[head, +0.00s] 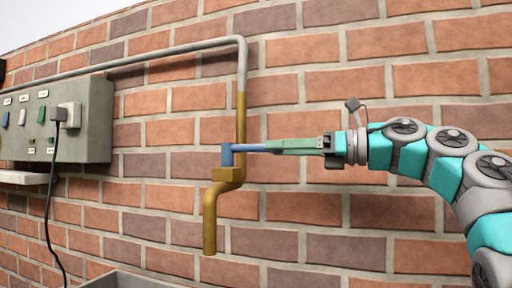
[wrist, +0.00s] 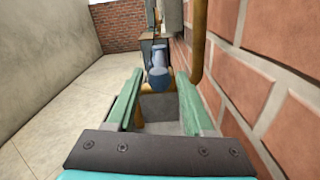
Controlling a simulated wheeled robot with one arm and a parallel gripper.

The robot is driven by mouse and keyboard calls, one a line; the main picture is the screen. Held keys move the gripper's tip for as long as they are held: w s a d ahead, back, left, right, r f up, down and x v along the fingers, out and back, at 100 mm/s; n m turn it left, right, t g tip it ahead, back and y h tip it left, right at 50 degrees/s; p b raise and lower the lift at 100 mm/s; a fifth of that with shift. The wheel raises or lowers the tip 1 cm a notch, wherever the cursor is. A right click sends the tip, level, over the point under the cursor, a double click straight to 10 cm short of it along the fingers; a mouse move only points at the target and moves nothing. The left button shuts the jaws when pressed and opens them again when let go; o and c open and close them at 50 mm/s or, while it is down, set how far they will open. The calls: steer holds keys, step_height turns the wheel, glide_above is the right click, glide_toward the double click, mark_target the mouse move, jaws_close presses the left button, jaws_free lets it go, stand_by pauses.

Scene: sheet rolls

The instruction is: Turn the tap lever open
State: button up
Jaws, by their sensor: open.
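The brass tap (head: 210,215) stands out from the brick wall at the end of a pipe, its spout pointing down. Its blue lever (head: 250,148) runs level to the right from a blue hub on top of the tap body. My gripper (head: 268,148) comes from the right, its green fingers level and pointing left at the lever. In the wrist view my gripper (wrist: 160,79) is open, and the rounded end of the blue lever (wrist: 158,57) shows between and just ahead of the fingertips. I cannot tell whether either finger touches it.
A grey pipe (head: 160,52) runs along the wall and turns down, becoming brass (head: 240,120). A grey electrical box (head: 85,125) with a plug and hanging black cable is at left. The basin edge (head: 125,280) shows below. The brick wall (wrist: 275,75) is close on the right in the wrist view.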

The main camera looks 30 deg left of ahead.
mark_target(233, 148)
steer(key=a, duration=0.6)
steer(key=shift+s+p, duration=0.35)
steer(key=shift+p, duration=0.05)
steer(key=shift+d, duration=0.1)
jaws_close()
stand_by(0.9)
